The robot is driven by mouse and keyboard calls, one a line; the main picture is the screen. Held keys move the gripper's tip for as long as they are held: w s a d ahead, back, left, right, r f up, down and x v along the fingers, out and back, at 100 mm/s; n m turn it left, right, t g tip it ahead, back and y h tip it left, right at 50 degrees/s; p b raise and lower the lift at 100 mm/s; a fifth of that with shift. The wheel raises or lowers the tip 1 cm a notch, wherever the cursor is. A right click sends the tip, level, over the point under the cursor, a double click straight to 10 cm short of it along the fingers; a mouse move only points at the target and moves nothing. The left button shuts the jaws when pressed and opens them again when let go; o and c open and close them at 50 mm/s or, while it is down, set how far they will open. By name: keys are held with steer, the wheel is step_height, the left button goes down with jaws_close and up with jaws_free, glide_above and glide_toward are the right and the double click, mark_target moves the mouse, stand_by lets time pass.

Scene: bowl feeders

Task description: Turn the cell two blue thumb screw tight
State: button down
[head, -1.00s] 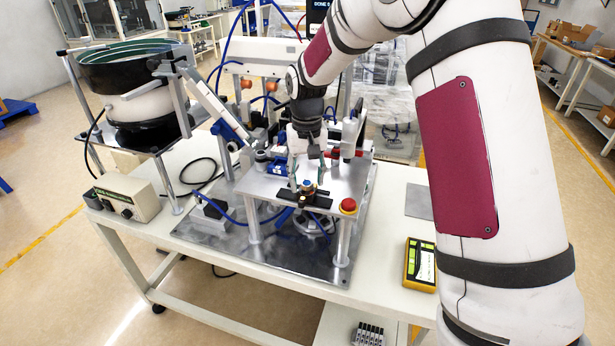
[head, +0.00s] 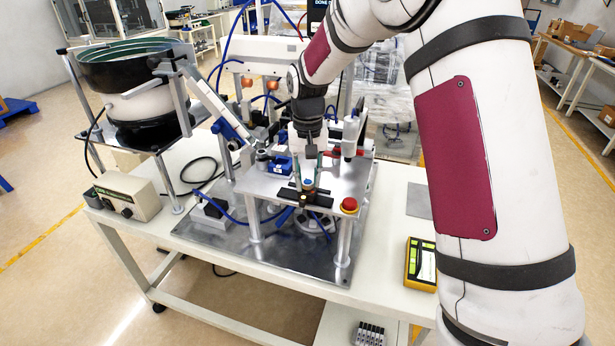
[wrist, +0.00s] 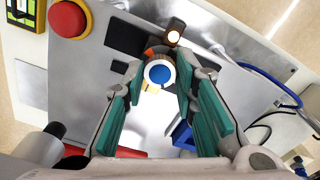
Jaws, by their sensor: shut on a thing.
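The blue thumb screw (wrist: 160,75) shows from above in the wrist view, with a pale ring around it. It stands on a black fixture on the silver plate. In the head view the thumb screw (head: 308,184) is small and partly covered by the fingers. My gripper (wrist: 158,82) points down over it, with one green-padded finger on each side. It is shut on the screw. In the head view my gripper (head: 309,176) is at the fixture. How tight the screw is cannot be seen.
A red mushroom button (head: 349,205) stands at the plate's right front corner. A lit lamp (wrist: 173,36) is close to the screw. A blue block (head: 281,164) lies to the left. A bowl feeder (head: 135,80) stands at the left. A yellow device (head: 420,263) lies on the table's right.

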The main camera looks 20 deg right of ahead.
mark_target(308, 182)
steer(key=m+b, duration=0.1)
steer(key=m, duration=0.5)
stand_by(0.3)
steer(key=shift+m, duration=0.3)
steer(key=c, duration=1.3)
jaws_free()
step_height(308, 182, up, 12)
steer(key=shift+r, duration=0.1)
